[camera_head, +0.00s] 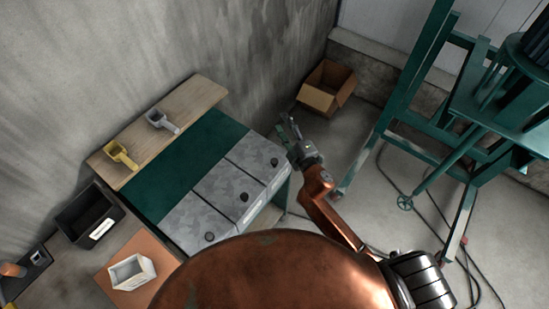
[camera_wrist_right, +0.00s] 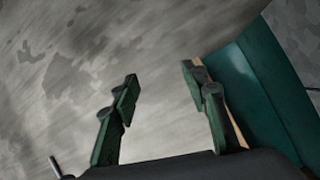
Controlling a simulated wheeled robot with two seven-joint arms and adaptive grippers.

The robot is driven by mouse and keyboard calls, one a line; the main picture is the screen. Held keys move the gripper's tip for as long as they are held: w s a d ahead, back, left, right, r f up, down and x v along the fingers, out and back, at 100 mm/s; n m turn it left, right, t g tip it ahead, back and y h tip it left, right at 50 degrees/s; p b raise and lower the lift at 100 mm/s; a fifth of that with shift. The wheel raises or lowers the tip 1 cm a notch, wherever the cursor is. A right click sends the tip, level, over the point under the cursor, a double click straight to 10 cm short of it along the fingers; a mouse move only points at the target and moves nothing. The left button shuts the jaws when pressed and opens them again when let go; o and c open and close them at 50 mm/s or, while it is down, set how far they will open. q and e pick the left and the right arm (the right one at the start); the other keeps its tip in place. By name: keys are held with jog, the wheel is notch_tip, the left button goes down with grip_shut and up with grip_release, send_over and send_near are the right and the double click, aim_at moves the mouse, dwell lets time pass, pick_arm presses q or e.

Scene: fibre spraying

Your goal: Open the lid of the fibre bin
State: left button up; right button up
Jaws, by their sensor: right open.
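Three grey metal lids with dark round knobs lie in a row on the green bench. They are the far lid (camera_head: 257,154), the middle lid (camera_head: 231,189) and the near lid (camera_head: 198,225), and all lie flat. Which one covers the fibre bin I cannot tell. My right gripper (camera_head: 287,132) is open and empty, just beyond the far lid's right corner, apart from its knob (camera_head: 274,162). In the right wrist view the open fingers (camera_wrist_right: 160,95) have nothing between them. My left gripper is not in view.
A wooden shelf (camera_head: 202,93) holds a yellow scoop (camera_head: 121,154) and a grey scoop (camera_head: 161,121). A black bin (camera_head: 88,214) and a white container (camera_head: 131,271) stand at the left. A cardboard box (camera_head: 326,88) and a green steel frame (camera_head: 402,95) stand beyond my right arm.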

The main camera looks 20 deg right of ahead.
jog(key=a+r+n+g+y, duration=0.1)
jog(key=a+r+n+y, duration=0.35)
jog(key=a+n, duration=0.3)
jog(key=a+r+n+g+y, duration=0.1)
jog(key=a+r+n+y, duration=0.4)
jog(key=a, duration=0.3)
jog(key=s+a+f+n+g+y, duration=0.2)
jog(key=a+n+g, duration=0.3)
jog(key=n, duration=0.1)
jog(key=s+a+f+n+g+y, duration=0.1)
jog(key=s+a+f+n+g, duration=0.2)
jog(key=a+n, duration=0.35)
jog(key=n+g+h, duration=0.8)
jog(key=n+h, duration=0.3)
jog(key=h, duration=0.5)
send_over(274, 161)
notch_tip(274, 161, down, 14)
jog(key=shift+w+r+p, duration=0.1)
jog(key=shift+p, duration=0.2)
jog(key=shift+d+f, duration=0.15)
jog(key=shift+f, duration=0.25)
notch_tip(274, 161, down, 7)
jog(key=shift+r+p, duration=0.1)
jog(key=shift+p, duration=0.55)
